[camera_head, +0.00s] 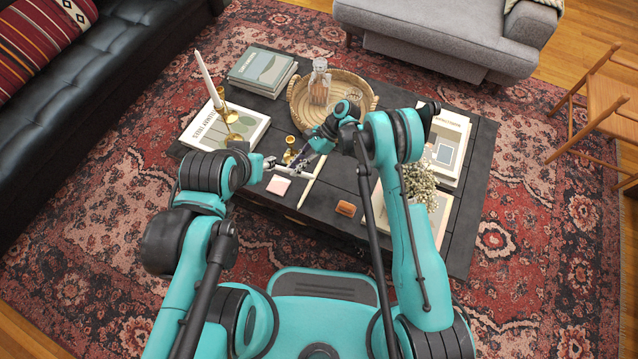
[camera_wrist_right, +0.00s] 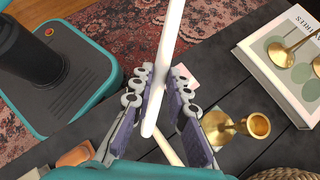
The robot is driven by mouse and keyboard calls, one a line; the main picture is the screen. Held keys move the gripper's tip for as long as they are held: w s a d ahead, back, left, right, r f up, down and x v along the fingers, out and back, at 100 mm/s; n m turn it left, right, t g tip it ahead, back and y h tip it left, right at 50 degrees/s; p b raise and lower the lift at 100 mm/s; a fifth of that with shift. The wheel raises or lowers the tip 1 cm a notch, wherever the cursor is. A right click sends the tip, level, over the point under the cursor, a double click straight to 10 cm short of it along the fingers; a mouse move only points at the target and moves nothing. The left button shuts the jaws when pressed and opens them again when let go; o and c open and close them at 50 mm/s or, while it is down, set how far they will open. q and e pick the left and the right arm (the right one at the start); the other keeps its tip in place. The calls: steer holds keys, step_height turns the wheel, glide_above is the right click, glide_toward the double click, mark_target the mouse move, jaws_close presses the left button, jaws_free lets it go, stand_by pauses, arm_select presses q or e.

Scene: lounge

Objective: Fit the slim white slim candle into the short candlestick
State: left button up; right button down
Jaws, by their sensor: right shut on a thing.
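The slim white candle (camera_wrist_right: 168,60) is between the fingers of my right gripper (camera_wrist_right: 160,85), which is shut on it. In the head view my right gripper (camera_head: 304,166) is low over the table's near half, and the held candle lies roughly across the picture. The short brass candlestick (camera_wrist_right: 243,127) stands just right of the fingers in the wrist view, apart from the candle; it also shows in the head view (camera_head: 290,152), its opening uncovered. My left gripper (camera_head: 268,163) is close to the left of the right one; its jaws are too small to read.
A second pale candle (camera_head: 306,193) lies on the dark table (camera_head: 335,226). A taller brass candlestick (camera_head: 231,116) and a standing candle (camera_head: 207,78) are at the left books. A wicker tray (camera_head: 368,98) with a glass bottle is behind; flowers (camera_head: 415,179) are right.

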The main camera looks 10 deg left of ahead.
steer(key=w+a+r+m+t+y, duration=0.2)
steer(key=w+r+m+t+y, duration=0.55)
steer(key=w+r+y, duration=0.55)
arm_select(q)
steer(key=shift+w+a+f+b, duration=0.2)
steer(key=shift+f+b, duration=0.2)
steer(key=shift+w+a+f+b, duration=0.15)
steer(key=shift+a+f+b, duration=0.05)
steer(key=shift+f+b, duration=0.2)
arm_select(e)
steer(key=f+h, duration=0.2)
steer(key=s+f+n, duration=0.1)
steer(key=f, duration=0.1)
steer(key=shift+d+f+t+h, duration=0.15)
steer(key=shift+t+h, duration=0.1)
steer(key=shift+h, duration=0.15)
steer(key=shift+d+f, duration=0.1)
steer(key=shift+f, duration=0.05)
